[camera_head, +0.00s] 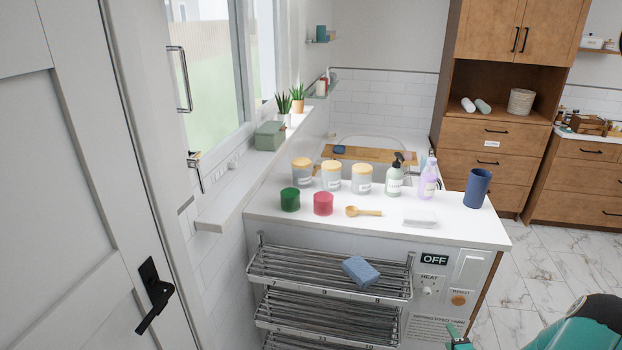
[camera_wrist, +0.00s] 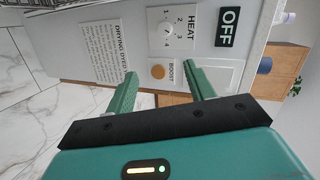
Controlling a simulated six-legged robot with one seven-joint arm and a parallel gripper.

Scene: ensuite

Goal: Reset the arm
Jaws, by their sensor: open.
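My gripper (camera_wrist: 163,88) is teal and open, with nothing between its two fingers in the wrist view. It faces the front panel (camera_wrist: 200,52) of the white-topped counter unit. The panel has an OFF display (camera_wrist: 228,28), a HEAT knob (camera_wrist: 165,28) and a round orange BOOST button (camera_wrist: 158,71). In the head view, part of my gripper (camera_head: 459,340) shows at the bottom right, below the panel (camera_head: 446,283) and apart from it.
A chrome rack (camera_head: 330,275) holds a blue sponge (camera_head: 361,271). The white counter (camera_head: 376,215) carries jars, a wooden spoon (camera_head: 363,212), bottles and a blue cup (camera_head: 477,188). A door (camera_head: 70,190) stands at left. Marble floor (camera_head: 540,270) is clear at right.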

